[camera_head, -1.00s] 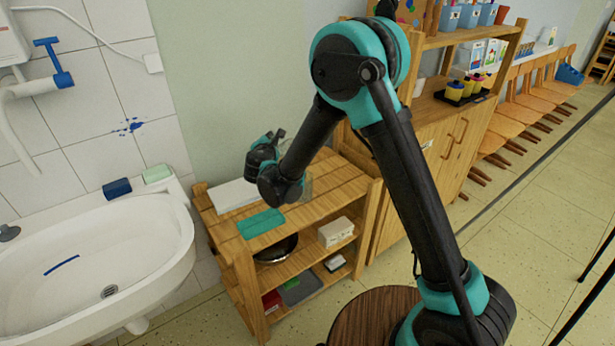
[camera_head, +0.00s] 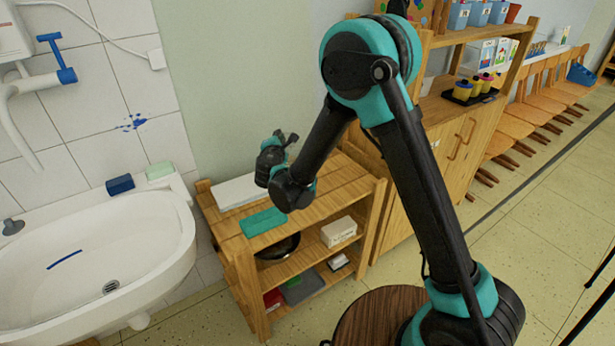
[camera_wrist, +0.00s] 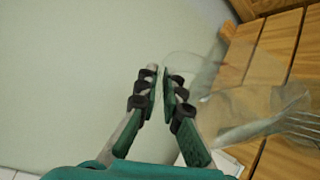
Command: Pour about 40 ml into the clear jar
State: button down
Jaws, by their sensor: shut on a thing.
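My gripper (camera_wrist: 160,92) is shut, its two fingers close together in the wrist view. A clear see-through vessel (camera_wrist: 250,72) extends to the right from the fingertips, and the fingers appear to grip its near edge or handle. It looks tilted, but its outline is faint. A ridged clear part (camera_wrist: 298,124) shows at the right edge; I cannot tell whether it is the same vessel or a separate clear jar. No liquid level can be made out. In the head view my gripper (camera_head: 284,142) is above the back of the low wooden shelf (camera_head: 335,187), and the vessel cannot be made out.
A teal cloth or pad (camera_head: 263,222) and a white stack (camera_head: 238,190) lie on the shelf top. A white sink (camera_head: 165,240) stands to the left. A taller wooden cabinet (camera_head: 440,130) stands to the right. The wall is close behind the shelf.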

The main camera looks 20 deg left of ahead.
jog(key=shift+d+r, duration=0.1)
jog(key=shift+r, duration=0.05)
jog(key=shift+a, duration=0.2)
jog(key=shift+s+a, duration=0.1)
jog(key=shift+a, duration=0.7)
jog(key=shift+d+r+m+p, duration=0.15)
jog(key=shift+r+m+p, duration=0.15)
jog(key=shift+m+p, duration=0.15)
dwell(1.2)
